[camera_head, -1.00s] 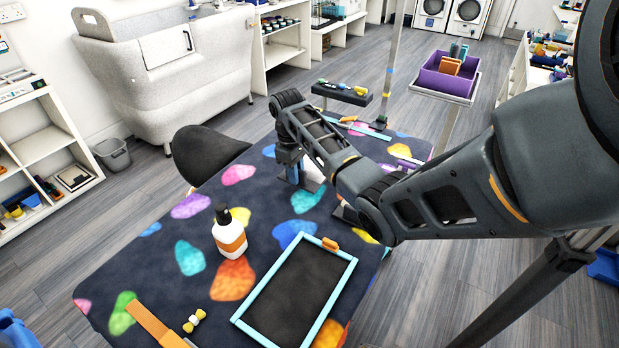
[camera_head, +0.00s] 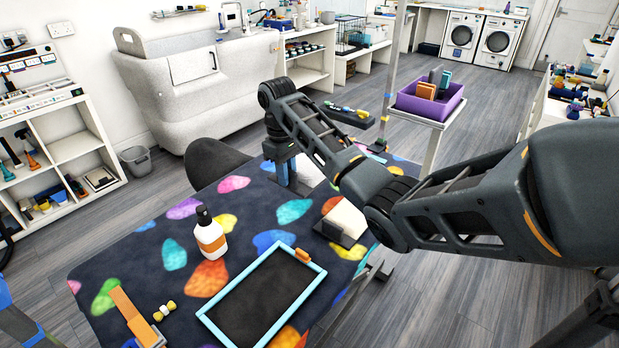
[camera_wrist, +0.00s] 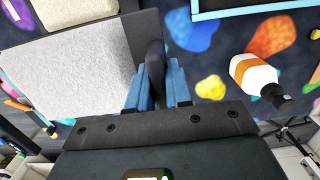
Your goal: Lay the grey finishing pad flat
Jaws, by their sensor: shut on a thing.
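The grey finishing pad (camera_wrist: 80,72), a light grey textured slab, fills the left of the wrist view and shows partly behind my gripper in the head view (camera_head: 310,170). A dark strip runs along its right side. My gripper's blue fingers (camera_wrist: 157,88) are shut on a dark upright piece (camera_wrist: 155,60) at that side. In the head view my gripper (camera_head: 286,180) is low over the far part of the patterned table (camera_head: 150,258). I cannot tell whether the pad touches the table or how far it tilts.
A cream block with a dark base (camera_head: 345,222) lies to the right of my gripper. A white bottle with an orange band (camera_head: 210,238) and a blue-framed black tray (camera_head: 262,300) stand nearer. A purple bin (camera_head: 430,100) is on a stand beyond. Spotted cloth between bottle and gripper is clear.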

